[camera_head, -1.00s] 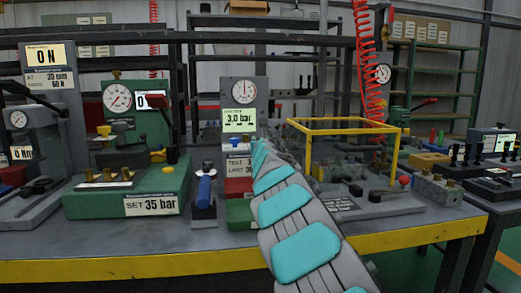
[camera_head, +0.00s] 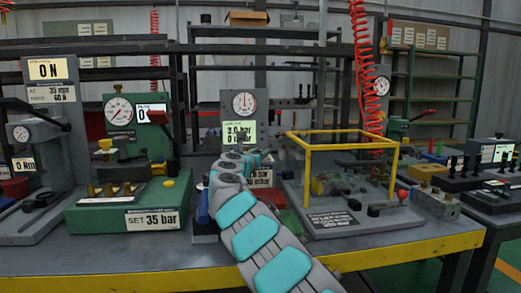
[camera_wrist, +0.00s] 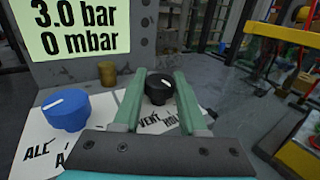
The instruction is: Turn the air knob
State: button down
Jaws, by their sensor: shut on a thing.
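In the wrist view, a black knob (camera_wrist: 158,88) with a white pointer line sits on a white plate marked "VENT" and what looks like "HOLD". The green fingers of my gripper (camera_wrist: 161,76) are shut on this black knob, one on each side. A blue knob (camera_wrist: 66,109) with a white pointer line stands to the left, apart from the fingers; its label is partly hidden and I cannot read it fully. A display (camera_wrist: 78,28) above reads 3.0 bar and 0 mbar. In the head view, my arm hides the knobs.
A small brass fitting (camera_wrist: 107,73) stands behind the knobs. In the head view, a yellow frame (camera_head: 341,144) stands right of my arm. A green "35 bar" unit (camera_head: 128,207) stands to the left. A round gauge (camera_head: 245,104) sits above the display.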

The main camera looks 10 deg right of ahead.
dwell(0.4)
jog(key=shift+c, duration=2.3)
grip_release()
jog(key=shift+s+a, duration=0.1)
jog(key=shift+s+a, duration=0.4)
jog(key=shift+s, duration=0.05)
jog(key=shift+s+a, duration=0.25)
jog(key=shift+s, duration=0.4)
jog(key=v, duration=0.2)
jog(key=shift+s+a+b, duration=0.1)
jog(key=shift+s+b, duration=0.2)
jog(key=shift+b, duration=0.1)
jog(key=shift+s+a, duration=0.7)
jog(key=shift+s, duration=0.3)
